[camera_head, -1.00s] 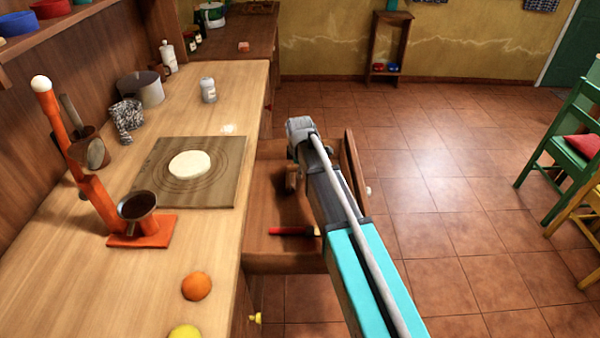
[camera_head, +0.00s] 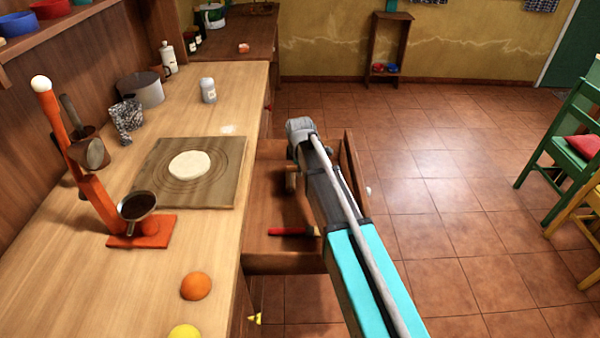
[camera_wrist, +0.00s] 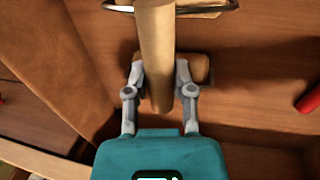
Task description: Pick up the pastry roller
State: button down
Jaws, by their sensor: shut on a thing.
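The pastry roller (camera_wrist: 157,45) is wooden, with a long handle and a crosswise head in a wire frame at the top edge of the wrist view. My gripper (camera_wrist: 160,88) is shut on its handle, one finger on each side. The handle's near end points toward my wrist. In the head view my gripper is over the open drawer and mostly hidden by my arm. A small light wooden part (camera_head: 291,182) shows below it, probably the roller.
The open drawer (camera_head: 275,263) has raised walls close around my gripper. A red-handled item (camera_head: 290,231) lies in it, also seen at the right of the wrist view (camera_wrist: 308,97). The counter (camera_head: 110,275) at left holds a board (camera_head: 220,190) with dough, an orange juicer (camera_head: 150,228) and fruit.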

jog(key=shift+s+r, duration=0.1)
jog(key=shift+r, duration=0.05)
dwell(0.4)
notch_tip(320, 180, up, 10)
jog(key=p, duration=1)
dwell(0.7)
